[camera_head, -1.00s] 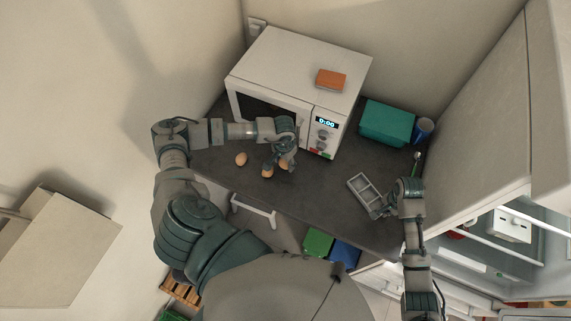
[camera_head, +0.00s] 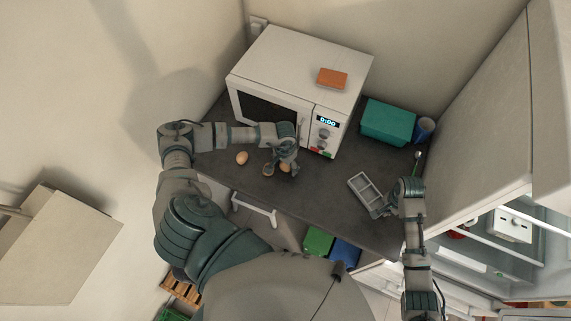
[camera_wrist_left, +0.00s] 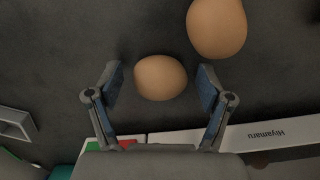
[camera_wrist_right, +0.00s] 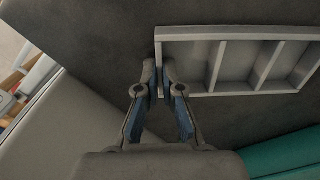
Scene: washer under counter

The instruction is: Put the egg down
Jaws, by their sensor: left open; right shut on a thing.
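A brown egg (camera_wrist_left: 160,77) lies on the dark counter between the fingers of my left gripper (camera_wrist_left: 158,82). The gripper is open, with a gap on each side of the egg. In the head view this egg (camera_head: 284,168) is partly hidden by my left gripper (camera_head: 282,167). A second egg (camera_wrist_left: 217,25) lies close by on the counter. A third egg (camera_head: 242,158) lies further left. My right gripper (camera_wrist_right: 160,80) is shut on the rim of a grey compartment tray (camera_wrist_right: 232,62); the tray also shows in the head view (camera_head: 365,186), and its visible compartments are empty.
A white microwave (camera_head: 300,70) with an orange block (camera_head: 332,78) on top stands behind my left gripper. A teal box (camera_head: 388,122) and a blue cup (camera_head: 424,129) stand at the back right. The counter (camera_head: 325,180) is clear between the eggs and the tray.

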